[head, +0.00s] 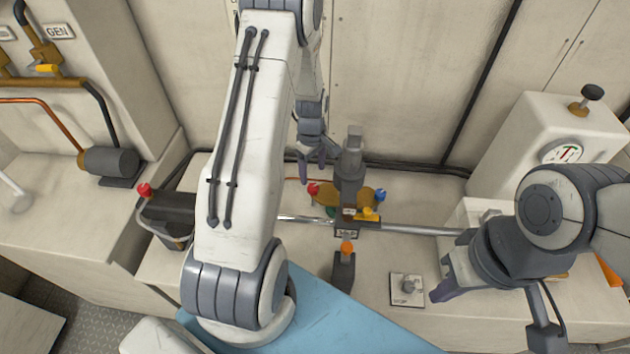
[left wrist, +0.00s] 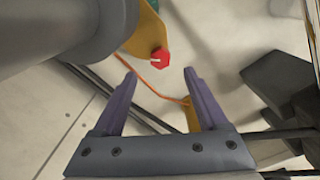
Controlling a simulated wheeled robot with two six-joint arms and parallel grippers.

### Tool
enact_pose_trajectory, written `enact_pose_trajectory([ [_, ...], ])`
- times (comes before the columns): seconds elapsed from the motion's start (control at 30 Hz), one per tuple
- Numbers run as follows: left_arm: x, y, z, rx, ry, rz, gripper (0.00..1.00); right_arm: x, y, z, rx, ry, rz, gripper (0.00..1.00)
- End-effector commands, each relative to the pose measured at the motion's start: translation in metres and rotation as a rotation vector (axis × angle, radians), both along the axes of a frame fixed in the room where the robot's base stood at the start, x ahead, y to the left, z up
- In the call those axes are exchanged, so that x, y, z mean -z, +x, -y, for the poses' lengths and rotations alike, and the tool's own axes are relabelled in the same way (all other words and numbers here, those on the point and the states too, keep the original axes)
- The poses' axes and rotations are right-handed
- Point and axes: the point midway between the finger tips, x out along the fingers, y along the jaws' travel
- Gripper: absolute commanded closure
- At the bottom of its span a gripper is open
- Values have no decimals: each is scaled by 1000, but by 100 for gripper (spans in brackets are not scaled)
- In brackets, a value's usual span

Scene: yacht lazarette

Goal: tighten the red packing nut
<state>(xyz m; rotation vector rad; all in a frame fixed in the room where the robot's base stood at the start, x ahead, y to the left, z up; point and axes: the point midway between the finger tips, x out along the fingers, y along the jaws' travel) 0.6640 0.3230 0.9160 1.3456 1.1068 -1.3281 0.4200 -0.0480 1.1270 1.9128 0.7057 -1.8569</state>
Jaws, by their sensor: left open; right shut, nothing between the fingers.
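The red packing nut (head: 313,188) sits at the left end of a bronze flange (head: 327,197) on the shaft unit in the head view. In the left wrist view the nut (left wrist: 160,57) has a white mark on its face. My left gripper (head: 313,167) is open just behind and above the nut. In the left wrist view its purple fingertips (left wrist: 157,68) lie to either side of the nut, which shows just beyond them; nothing is held. My right gripper (head: 440,292) is shut and empty, low on the right, away from the nut.
A blue nut (head: 380,195) sits at the flange's right end, with a yellow part (head: 368,214) in front. The steel shaft (head: 420,230) crosses the bench. A gauge box (head: 535,140) is at right.

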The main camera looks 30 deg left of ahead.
Motion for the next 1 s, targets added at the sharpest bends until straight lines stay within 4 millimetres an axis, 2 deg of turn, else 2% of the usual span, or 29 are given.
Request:
enact_pose_trajectory([
  [0.1, 24, -1, 0, -1, -2, -5, 24, -7, 0, 0, 0, 0, 0, 100],
  [0.3, 54, 0, 1, 1, -1, -2, 24, -12, 0, 0, 1, 0, 0, 100],
  [0.5, 67, 1, 1, 1, 0, 0, 24, -14, 0, 0, 1, 0, 0, 100],
  [0.77, 69, 1, 1, 1, 0, 1, 24, -14, 0, 0, 1, 0, 0, 100],
  [0.97, 68, 1, 1, 1, 0, 0, 97, -14, 0, 0, 1, 0, 0, 100],
  [1.0, 68, 1, 1, 1, 0, 0, 100, -14, 0, 0, 1, 0, 0, 100],
])
